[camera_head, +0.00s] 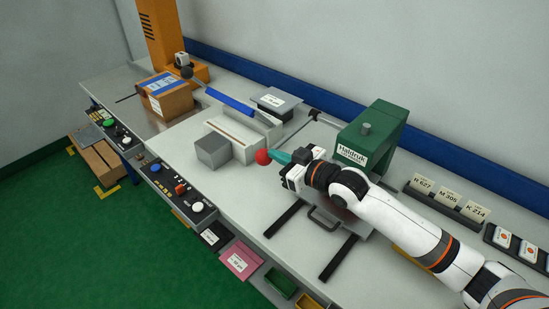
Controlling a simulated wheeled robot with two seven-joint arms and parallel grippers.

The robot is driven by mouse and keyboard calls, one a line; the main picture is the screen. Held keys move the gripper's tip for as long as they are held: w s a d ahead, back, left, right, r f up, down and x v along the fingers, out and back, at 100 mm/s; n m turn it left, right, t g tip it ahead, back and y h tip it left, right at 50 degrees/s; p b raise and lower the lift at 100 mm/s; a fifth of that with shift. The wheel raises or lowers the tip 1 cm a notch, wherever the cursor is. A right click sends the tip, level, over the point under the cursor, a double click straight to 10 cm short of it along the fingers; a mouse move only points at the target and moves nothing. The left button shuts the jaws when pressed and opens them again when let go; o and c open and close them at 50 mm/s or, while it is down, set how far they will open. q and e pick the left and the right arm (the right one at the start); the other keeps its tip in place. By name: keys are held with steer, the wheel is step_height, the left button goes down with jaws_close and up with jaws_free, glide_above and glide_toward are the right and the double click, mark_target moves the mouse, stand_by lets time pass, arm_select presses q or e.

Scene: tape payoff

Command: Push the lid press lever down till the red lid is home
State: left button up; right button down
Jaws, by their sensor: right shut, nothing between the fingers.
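The green press (374,133) with a "Haldruk" label stands at the back of the bench, right of centre. A red ball (263,158), which looks like a lever knob, is at the tip of my right gripper (275,156). The right gripper is shut, with its teal fingers pointing left at the ball. Whether they touch it I cannot tell. The lever's arm is not clearly visible behind my gripper. A thin grey rod (326,120) runs left from the press. No red lid can be made out; my arm covers the area in front of the press. My left gripper is not in view.
A grey cube (213,150) and a white slotted block (240,136) stand just left of the red ball. A blue-sleeved bar (231,103) slants behind them. Label signs (447,199) are on the right. The front-middle bench is fairly clear.

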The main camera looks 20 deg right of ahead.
steer(key=b+v, duration=0.1)
steer(key=v, duration=0.7)
steer(key=shift+s+d+b, duration=0.2)
steer(key=shift+b, duration=0.1)
